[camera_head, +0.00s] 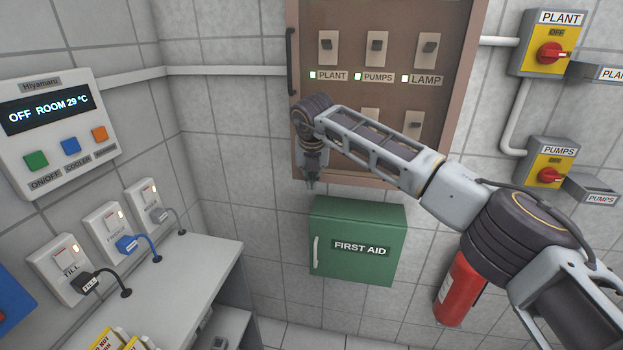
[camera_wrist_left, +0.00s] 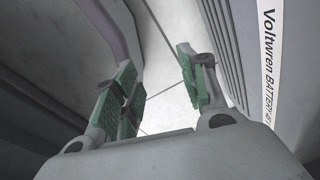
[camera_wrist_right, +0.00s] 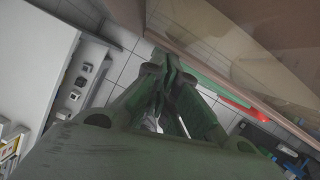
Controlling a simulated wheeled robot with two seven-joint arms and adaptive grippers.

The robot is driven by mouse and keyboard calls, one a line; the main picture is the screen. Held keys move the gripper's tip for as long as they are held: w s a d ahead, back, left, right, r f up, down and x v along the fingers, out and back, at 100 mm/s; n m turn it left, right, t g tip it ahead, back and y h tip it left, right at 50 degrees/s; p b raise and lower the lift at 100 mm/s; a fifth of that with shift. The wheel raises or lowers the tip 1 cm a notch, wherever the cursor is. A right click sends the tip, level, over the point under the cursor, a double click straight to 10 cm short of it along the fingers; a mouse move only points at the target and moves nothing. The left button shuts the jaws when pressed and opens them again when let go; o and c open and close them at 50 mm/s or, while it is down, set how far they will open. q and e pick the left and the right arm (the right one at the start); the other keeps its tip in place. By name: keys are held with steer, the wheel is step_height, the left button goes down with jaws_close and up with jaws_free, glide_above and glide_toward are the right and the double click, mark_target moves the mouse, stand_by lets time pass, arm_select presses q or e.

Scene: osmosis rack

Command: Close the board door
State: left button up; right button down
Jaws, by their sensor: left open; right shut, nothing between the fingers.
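The board (camera_head: 390,15) is a brown-framed panel on the back wall with several switches, seen through a brownish, see-through door. The door's dark handle (camera_head: 291,62) is at its left edge. The door looks flush or nearly flush with the frame; I cannot tell whether it is fully shut. My right gripper (camera_head: 311,183) is shut and empty, pointing down at the board's lower left corner. In the right wrist view its fingers (camera_wrist_right: 172,62) are together, close to the brown door edge (camera_wrist_right: 215,75). My left gripper (camera_wrist_left: 158,88) is open and empty, outside the head view.
A green first aid box (camera_head: 335,268) hangs just below my right gripper. A red extinguisher (camera_head: 459,290) is lower right. A counter (camera_head: 205,270) with plugs above stands at the left.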

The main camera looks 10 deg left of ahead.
arm_select(q)
steer(key=shift+s, duration=0.35)
arm_select(e)
steer(key=v, duration=1.2)
steer(key=shift+f, duration=0.1)
